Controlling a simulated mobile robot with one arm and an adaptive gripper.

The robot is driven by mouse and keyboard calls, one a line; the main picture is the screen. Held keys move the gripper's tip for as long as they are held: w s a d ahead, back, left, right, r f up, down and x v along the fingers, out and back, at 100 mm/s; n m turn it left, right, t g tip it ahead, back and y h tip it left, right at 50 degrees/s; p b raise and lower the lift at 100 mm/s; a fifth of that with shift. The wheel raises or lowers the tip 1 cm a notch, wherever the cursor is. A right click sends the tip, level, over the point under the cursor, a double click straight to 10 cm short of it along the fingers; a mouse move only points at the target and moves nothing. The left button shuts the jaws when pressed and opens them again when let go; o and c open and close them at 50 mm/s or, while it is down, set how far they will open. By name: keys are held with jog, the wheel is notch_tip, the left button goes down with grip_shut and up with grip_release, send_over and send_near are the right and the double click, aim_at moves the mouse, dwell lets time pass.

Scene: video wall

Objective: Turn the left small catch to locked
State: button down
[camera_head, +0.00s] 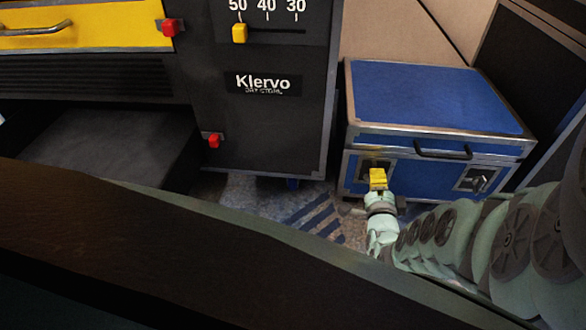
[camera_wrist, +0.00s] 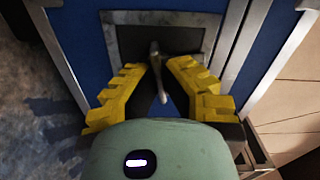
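A blue case (camera_head: 430,95) with metal edging stands at the right in the head view. Its left small catch (camera_wrist: 155,60) shows in the wrist view as a thin grey lever on a dark plate with a metal frame. My gripper (camera_head: 378,173) is in front of the case's left front and mostly hides this catch in the head view. In the wrist view its yellow fingers (camera_wrist: 163,70) are apart, one on each side of the lever, with small gaps visible. The right small catch (camera_head: 474,181) is in plain view on the case front.
A black handle (camera_head: 443,152) sits between the catches. A dark cabinet (camera_head: 265,130) marked "Klervo" stands left of the case, with a yellow slider (camera_head: 239,33) and red latches (camera_head: 171,27). A dark beam (camera_head: 150,240) crosses the foreground. Patterned carpet (camera_head: 320,215) lies below.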

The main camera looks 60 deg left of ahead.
jog(key=shift+d+f+m, duration=0.15)
jog(key=shift+f+m, duration=0.2)
jog(key=shift+m, duration=0.85)
jog(key=shift+b, duration=0.3)
jog(key=c, duration=1.5)
grip_release()
jog(key=o, duration=0.4)
jog(key=shift+w+a+r, duration=0.2)
jog(key=shift+w+r, duration=0.05)
jog(key=shift+w, duration=0.05)
jog(key=shift+s+d, duration=0.1)
jog(key=shift+s, duration=0.1)
